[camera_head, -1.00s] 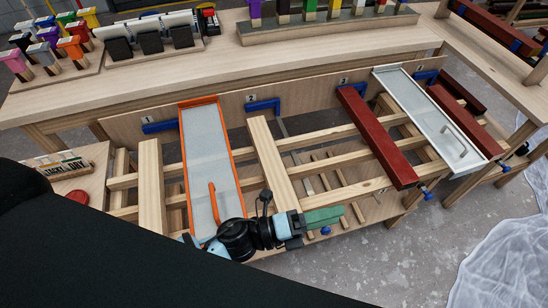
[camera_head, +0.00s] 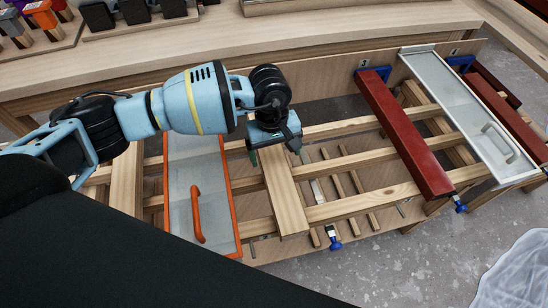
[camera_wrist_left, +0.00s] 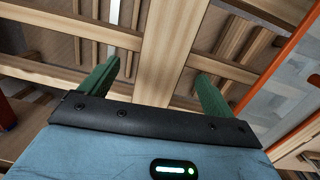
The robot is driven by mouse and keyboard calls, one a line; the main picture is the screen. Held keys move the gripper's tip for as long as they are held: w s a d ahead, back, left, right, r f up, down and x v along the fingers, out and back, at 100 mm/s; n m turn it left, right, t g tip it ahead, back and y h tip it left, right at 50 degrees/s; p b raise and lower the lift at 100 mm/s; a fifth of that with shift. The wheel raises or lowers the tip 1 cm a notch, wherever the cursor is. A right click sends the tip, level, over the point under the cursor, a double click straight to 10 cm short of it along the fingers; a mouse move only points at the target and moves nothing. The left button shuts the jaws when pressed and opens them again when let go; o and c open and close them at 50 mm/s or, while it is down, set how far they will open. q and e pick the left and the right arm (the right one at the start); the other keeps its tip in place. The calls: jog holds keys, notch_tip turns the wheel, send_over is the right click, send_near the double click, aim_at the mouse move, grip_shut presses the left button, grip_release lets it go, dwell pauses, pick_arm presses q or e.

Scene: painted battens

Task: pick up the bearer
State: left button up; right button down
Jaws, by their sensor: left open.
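The bearer, a plain pale wood plank (camera_head: 287,202), lies flat across the rack's rails, between the orange-edged panel and a red batten. My left gripper (camera_head: 276,156) is above its far part, pointing down, and hides its far end. In the left wrist view, the green fingers of the gripper (camera_wrist_left: 154,78) are open and spread to either side of the plank (camera_wrist_left: 172,45). Nothing is held between them. I cannot tell how far above the wood the fingertips are. My right gripper does not show.
An orange-edged panel (camera_head: 206,225) with an orange handle lies to the left. A red batten (camera_head: 404,140) and a silver-edged panel (camera_head: 455,105) lie to the right. The rack's pale rails (camera_head: 365,163) run beneath. Dark blocks (camera_head: 135,10) stand on the bench behind.

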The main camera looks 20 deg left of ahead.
aim_at(273, 157)
pick_arm(q)
jog(key=shift+w+a+r+y, duration=0.2)
jog(key=shift+w+a+y, duration=0.05)
jog(key=shift+w+a, duration=0.25)
jog(key=shift+w+a+r+y, duration=0.25)
jog(key=shift+w+a, duration=0.15)
jog(key=shift+a, duration=0.2)
jog(key=shift+d+f, duration=0.2)
jog(key=shift+f, duration=1.8)
jog(key=shift+d+f, duration=0.15)
jog(key=shift+f, duration=1.85)
jog(key=shift+w+r, duration=0.1)
jog(key=c, duration=1.5)
jog(key=shift+r, duration=0.1)
notch_tip(273, 157, up, 10)
jog(key=shift+f, duration=0.1)
